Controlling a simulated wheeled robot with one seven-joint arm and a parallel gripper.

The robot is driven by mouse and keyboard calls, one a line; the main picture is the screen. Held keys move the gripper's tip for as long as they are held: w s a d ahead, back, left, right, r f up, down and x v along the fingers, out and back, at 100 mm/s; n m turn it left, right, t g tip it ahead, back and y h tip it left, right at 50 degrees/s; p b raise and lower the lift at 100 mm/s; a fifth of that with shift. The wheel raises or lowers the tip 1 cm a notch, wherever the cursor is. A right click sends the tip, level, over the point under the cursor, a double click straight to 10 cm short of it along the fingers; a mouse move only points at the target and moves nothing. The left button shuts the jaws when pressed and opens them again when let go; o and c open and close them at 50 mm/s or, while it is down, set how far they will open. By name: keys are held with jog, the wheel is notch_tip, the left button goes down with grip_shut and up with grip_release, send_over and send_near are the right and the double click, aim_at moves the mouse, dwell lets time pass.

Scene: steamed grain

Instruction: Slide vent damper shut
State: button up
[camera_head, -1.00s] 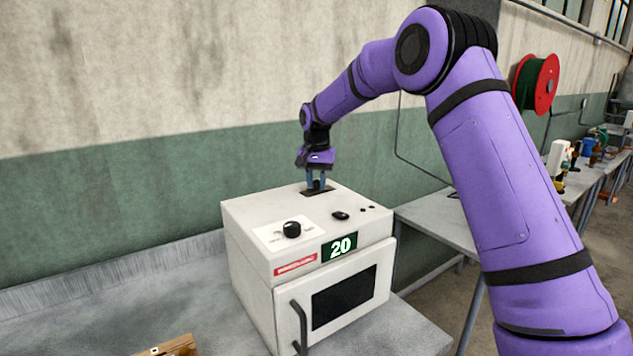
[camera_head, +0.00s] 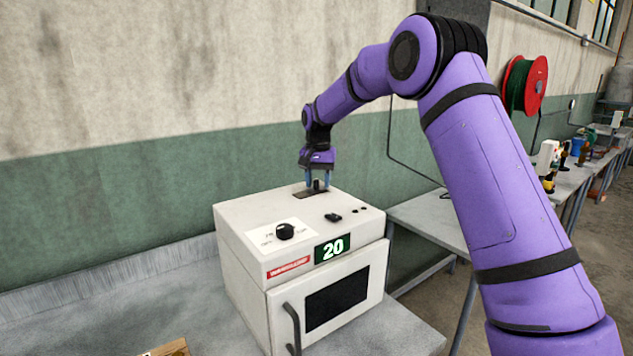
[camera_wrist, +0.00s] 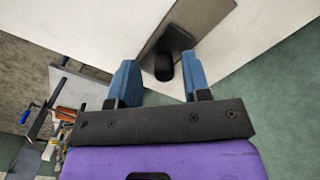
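The cream oven (camera_head: 300,236) stands on the bench with the vent damper on its top. The damper's dark slot plate (camera_head: 304,195) lies near the back of the top, and its small black knob (camera_head: 317,186) stands at the plate's right end. My gripper (camera_head: 318,184) points down over the knob. In the wrist view, the blue fingers are spread, one on each side of the black knob (camera_wrist: 163,68), with gaps on both sides. The dark plate (camera_wrist: 205,22) runs away from the knob there. My gripper is open and holds nothing.
A black dial (camera_head: 285,231), a lit display reading 20 (camera_head: 332,248) and a door handle (camera_head: 292,327) are on the oven. The wall (camera_head: 110,190) is close behind. A second table (camera_head: 432,218) stands at the right. A wooden item (camera_head: 170,349) shows at the front edge.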

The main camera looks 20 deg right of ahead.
notch_tip(320, 180, up, 11)
dwell(0.7)
jog(key=shift+s, duration=0.1)
jog(key=s+d+r+n+t, duration=0.1)
jog(key=s+r, duration=0.4)
jog(key=s, duration=0.8)
jog(key=s+d+r+n+t, duration=0.15)
jog(key=s+r, duration=0.35)
jog(key=s, duration=0.8)
jog(key=s+f+n+t, duration=0.1)
jog(key=s+f, duration=0.3)
jog(key=s, duration=0.7)
jog(key=s+d+f+n+t, duration=0.1)
jog(key=s+f, duration=0.4)
jog(key=s, duration=0.7)
jog(key=shift+s+d+n+t, duration=0.2)
jog(key=shift+d+n+t, duration=0.05)
jog(key=shift+n+t, duration=0.2)
